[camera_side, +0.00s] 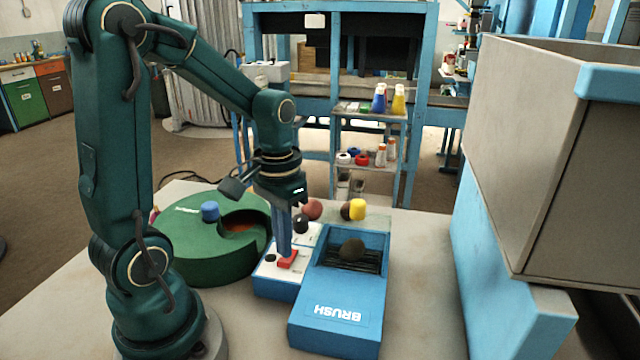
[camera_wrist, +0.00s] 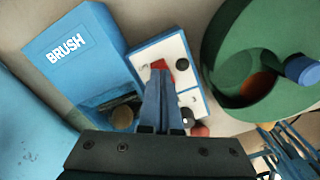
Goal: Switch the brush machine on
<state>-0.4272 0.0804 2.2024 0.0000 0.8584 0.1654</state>
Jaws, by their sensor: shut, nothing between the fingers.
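A red switch (camera_side: 287,262) sits on that white top and shows in the wrist view (camera_wrist: 182,64). My gripper (camera_side: 285,254) points down, shut and empty, with its blue fingertips at the red switch. The fingers hide part of it; I cannot tell whether they touch or press it.
A green round machine (camera_side: 185,245) with a blue knob (camera_side: 209,211) stands left of the control box. Red, black and yellow (camera_side: 357,209) round pieces are behind the box. A large grey bin (camera_side: 520,150) on a blue stand is at right. The front-right table is clear.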

